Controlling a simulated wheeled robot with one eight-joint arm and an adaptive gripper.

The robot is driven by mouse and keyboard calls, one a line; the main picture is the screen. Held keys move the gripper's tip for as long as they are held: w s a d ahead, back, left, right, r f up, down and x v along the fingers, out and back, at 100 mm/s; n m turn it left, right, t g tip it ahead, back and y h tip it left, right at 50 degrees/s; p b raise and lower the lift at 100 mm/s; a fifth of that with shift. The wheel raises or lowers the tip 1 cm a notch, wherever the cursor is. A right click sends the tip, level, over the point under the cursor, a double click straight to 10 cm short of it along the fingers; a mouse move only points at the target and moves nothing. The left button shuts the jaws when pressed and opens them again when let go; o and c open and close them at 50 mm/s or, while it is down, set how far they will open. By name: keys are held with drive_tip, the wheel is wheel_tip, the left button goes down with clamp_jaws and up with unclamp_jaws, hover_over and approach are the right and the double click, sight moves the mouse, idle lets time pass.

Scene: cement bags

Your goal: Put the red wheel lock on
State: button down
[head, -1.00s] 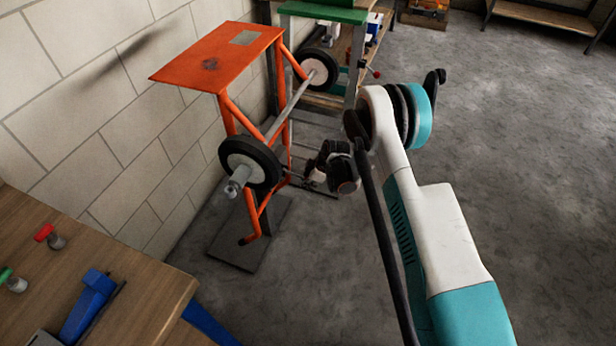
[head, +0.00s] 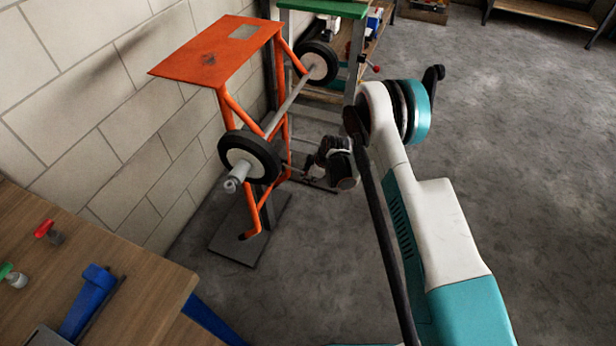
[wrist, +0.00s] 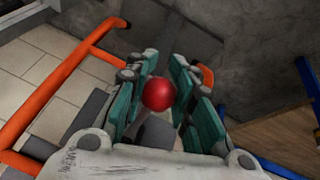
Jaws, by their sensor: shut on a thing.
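In the wrist view, my gripper (wrist: 160,100) has its green-padded fingers around a round red knob (wrist: 158,94), with a grey stem below it. My gripper (head: 328,168) is small and partly hidden by my arm in the head view, low to the right of the orange stand. A red-topped grey piece (head: 45,230) lies on the wooden bench at the left. The near black wheel (head: 262,152) sits on the axle, and a grey axle end (head: 237,178) sticks out of it. I cannot tell whether the held red knob is the wheel lock.
The orange stand (head: 210,62) is beside the block wall. A green-topped piece (head: 14,277) and a blue tool (head: 88,298) are on the bench (head: 140,300). A green-topped rack (head: 330,9) stands behind. Open floor (head: 540,130) lies to the right.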

drive_tip(key=shift+s+a, duration=0.2)
drive_tip(key=shift+s, duration=0.05)
drive_tip(key=c, duration=1.3)
unclamp_jaws()
drive_tip(key=shift+a, duration=0.1)
drive_tip(key=shift+w+r, duration=0.1)
drive_tip(key=shift+d+r, duration=0.15)
drive_tip(key=shift+d, duration=0.05)
drive_tip(key=v, duration=1.1)
drive_tip(key=shift+d+r, duration=0.15)
drive_tip(key=shift+r, duration=0.1)
